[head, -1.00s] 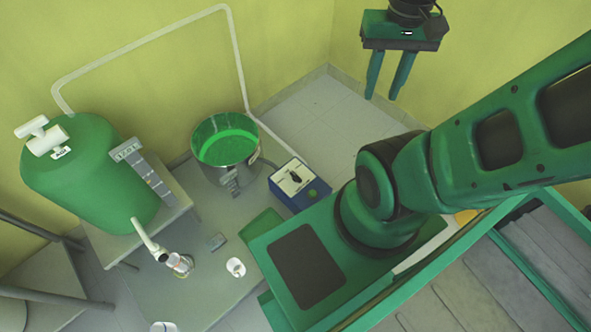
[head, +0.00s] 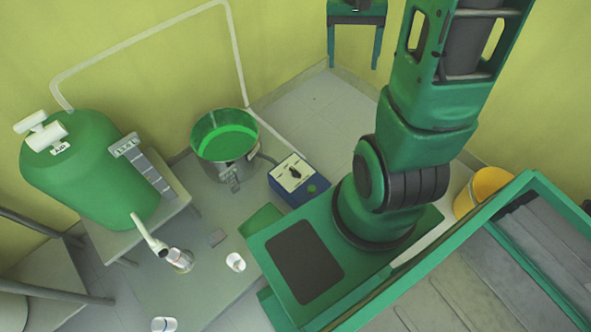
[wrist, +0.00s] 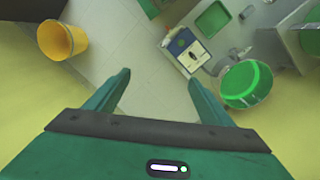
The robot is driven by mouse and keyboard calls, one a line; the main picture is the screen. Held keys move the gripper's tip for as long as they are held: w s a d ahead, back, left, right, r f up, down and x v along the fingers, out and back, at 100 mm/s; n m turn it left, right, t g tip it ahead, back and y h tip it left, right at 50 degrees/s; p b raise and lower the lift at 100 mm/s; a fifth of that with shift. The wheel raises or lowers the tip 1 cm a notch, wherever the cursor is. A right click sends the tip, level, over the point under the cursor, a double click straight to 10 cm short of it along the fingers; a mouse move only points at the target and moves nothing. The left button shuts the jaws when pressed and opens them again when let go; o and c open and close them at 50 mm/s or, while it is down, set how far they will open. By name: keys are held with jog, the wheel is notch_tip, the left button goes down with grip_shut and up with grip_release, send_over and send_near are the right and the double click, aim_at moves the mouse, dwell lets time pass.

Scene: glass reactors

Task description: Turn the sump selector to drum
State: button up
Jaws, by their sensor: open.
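The sump selector appears to be the blue box (head: 300,196) with a white top plate and a dark knob (head: 294,173), on the floor beside the steel pot. A green button sits on its front corner. In the wrist view the box (wrist: 187,50) and its knob (wrist: 193,57) lie beyond my fingers, with the knob roughly upright in the picture. The plate's markings are too small to read. My gripper (head: 354,62) is open and empty, high near the back wall and well away from the box. It also shows in the wrist view (wrist: 160,92).
A steel pot of green liquid (head: 226,142) stands left of the box. A green tank (head: 85,170) with a white spout is further left. White cups (head: 235,262) are at the front. A yellow bucket (head: 484,190) is at the right. Floor behind the box is clear.

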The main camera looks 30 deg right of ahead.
jog(key=w+d+f+m, duration=0.1)
jog(key=w+d+f, duration=0.2)
jog(key=w+f, duration=0.65)
jog(key=m+y, duration=0.5)
jog(key=m, duration=0.1)
send_near(295, 171)
jog(key=x, duration=0.8)
jog(key=shift+f, duration=0.2)
jog(key=shift+c, duration=0.3)
jog(key=c, duration=1)
